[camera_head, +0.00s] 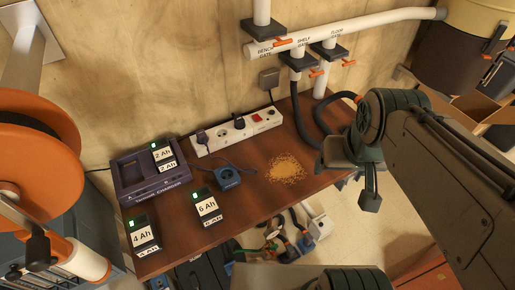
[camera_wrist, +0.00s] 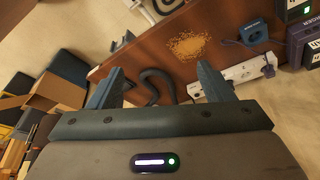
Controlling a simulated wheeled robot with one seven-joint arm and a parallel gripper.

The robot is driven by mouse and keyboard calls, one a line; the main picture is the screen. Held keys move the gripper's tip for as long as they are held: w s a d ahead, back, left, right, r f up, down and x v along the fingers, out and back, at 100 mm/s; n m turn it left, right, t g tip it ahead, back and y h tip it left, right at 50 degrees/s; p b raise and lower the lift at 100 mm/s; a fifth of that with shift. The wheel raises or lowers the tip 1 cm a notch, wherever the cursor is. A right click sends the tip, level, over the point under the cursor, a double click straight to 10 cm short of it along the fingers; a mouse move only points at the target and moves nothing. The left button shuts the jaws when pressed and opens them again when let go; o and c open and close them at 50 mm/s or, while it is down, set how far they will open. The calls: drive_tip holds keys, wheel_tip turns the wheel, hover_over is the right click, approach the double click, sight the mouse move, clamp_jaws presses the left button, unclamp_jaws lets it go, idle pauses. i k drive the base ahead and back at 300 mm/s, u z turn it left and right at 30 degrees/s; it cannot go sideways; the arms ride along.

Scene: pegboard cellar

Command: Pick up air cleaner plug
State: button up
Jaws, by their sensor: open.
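A white power strip (camera_head: 222,135) lies along the back of the wooden bench, against the wall. A dark plug with a cord (camera_head: 201,137) sits at its left end and a black plug (camera_head: 239,122) farther right. A blue plug-like block (camera_head: 228,178) lies on the bench in front; it also shows in the wrist view (camera_wrist: 253,32). No air cleaner label is readable, so I cannot tell which plug is the air cleaner's. My gripper (camera_wrist: 158,85) is open and empty at the bench's right end, right of the strip, with a black hose beyond its fingers.
Sawdust (camera_head: 286,168) lies mid-bench. A charger (camera_head: 140,185) and battery packs (camera_head: 207,208) fill the left. White pipes (camera_head: 350,30) with gates run above. Tangled cords and plugs (camera_head: 290,240) lie below the bench's front edge. An orange reel (camera_head: 40,150) stands left.

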sight(239, 121)
drive_tip(key=u, duration=0.5)
drive_tip(key=k, duration=1.15)
drive_tip(key=z, duration=0.4)
drive_tip(key=i, duration=1.55)
drive_tip(key=u, duration=0.55)
